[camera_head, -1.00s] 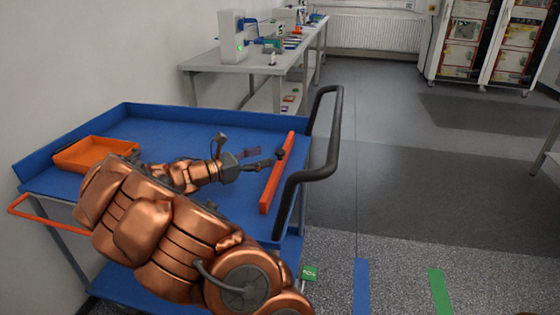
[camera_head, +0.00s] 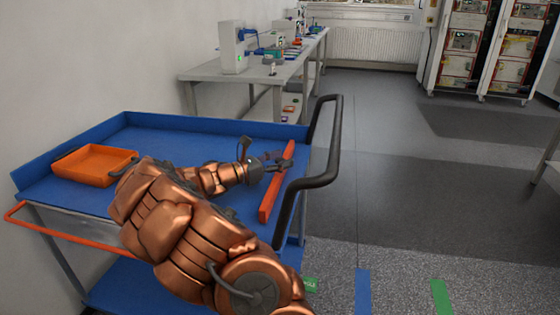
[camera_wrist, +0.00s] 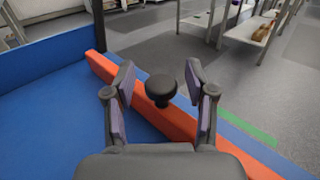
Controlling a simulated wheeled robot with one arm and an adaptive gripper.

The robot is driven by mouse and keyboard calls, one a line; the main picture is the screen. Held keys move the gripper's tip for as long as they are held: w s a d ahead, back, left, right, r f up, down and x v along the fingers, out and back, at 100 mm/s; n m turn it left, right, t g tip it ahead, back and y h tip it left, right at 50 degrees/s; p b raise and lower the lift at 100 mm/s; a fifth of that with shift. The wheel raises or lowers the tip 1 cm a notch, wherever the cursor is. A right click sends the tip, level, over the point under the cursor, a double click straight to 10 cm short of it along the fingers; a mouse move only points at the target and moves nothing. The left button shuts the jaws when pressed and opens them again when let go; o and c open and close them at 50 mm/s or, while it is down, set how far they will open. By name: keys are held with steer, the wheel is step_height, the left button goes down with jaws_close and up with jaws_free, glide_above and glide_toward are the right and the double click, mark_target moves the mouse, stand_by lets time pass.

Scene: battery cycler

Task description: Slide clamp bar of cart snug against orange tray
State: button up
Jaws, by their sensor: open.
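The clamp bar is a long orange-red bar (camera_head: 271,199) lying across the blue top of the cart (camera_head: 200,133), near its right end. A round black knob (camera_wrist: 161,87) stands on the bar in the wrist view. The orange tray (camera_head: 94,168) sits at the left end of the cart top, with a wide blue gap between it and the bar. My gripper (camera_head: 274,159) is over the bar. In the wrist view my gripper (camera_wrist: 160,75) is open, with one finger on each side of the knob; I cannot tell whether either touches it.
A black push handle (camera_head: 325,170) rises at the cart's right end, close beyond the bar. Raised blue rims edge the cart top. A grey bench (camera_head: 255,75) with equipment stands behind. Open floor (camera_head: 400,200) lies to the right.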

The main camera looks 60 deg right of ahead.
steer(key=shift+c, duration=0.5)
jaws_close()
